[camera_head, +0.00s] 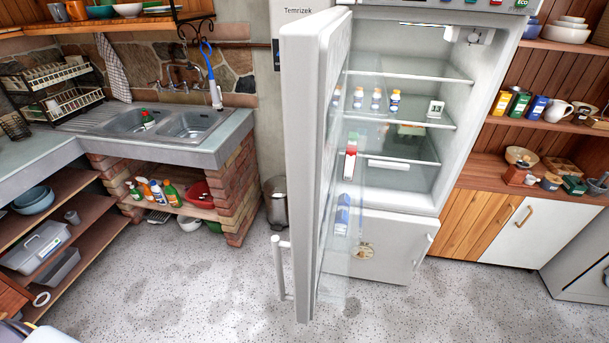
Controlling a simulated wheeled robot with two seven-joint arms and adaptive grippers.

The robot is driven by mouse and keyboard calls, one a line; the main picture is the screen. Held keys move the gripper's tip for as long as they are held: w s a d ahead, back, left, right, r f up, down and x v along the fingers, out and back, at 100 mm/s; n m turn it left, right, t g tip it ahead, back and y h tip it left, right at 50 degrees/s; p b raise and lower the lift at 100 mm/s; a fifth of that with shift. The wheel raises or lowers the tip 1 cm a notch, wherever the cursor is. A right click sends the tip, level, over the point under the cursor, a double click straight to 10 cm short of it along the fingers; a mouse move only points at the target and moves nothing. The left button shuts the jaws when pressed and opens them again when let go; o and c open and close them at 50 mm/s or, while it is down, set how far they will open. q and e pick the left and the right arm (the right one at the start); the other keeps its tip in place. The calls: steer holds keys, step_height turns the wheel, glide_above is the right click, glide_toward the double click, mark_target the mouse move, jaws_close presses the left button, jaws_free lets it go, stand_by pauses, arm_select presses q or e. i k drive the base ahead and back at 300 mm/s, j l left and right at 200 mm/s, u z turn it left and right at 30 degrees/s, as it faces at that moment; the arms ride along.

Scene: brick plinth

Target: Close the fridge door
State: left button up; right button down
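The white fridge (465,130) stands right of centre with its upper compartment open. Its door (308,130) is hinged on the left and swung wide out toward me, nearly edge-on. The door's vertical handle (280,266) is on the door's left side, near its lower end. Clear door shelves hold a red-capped carton (350,163) and a blue and white carton (342,214). Several small bottles stand on the glass shelves inside. The lower fridge door (375,247) looks shut. Neither of my grippers is in the head view.
A trash bin (276,203) stands on the floor behind the door, to its left. A sink counter (205,148) on brick plinths is at the left. Wooden shelves and cabinets (478,221) are right of the fridge. The speckled floor (450,305) in front is clear.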

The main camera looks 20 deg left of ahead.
mark_target(314, 56)
steer(key=i+j+z, duration=0.15)
steer(key=j, duration=0.35)
steer(key=j+z, duration=0.1)
steer(key=j, duration=0.35)
steer(key=i+j+z, duration=0.15)
steer(key=j, duration=0.4)
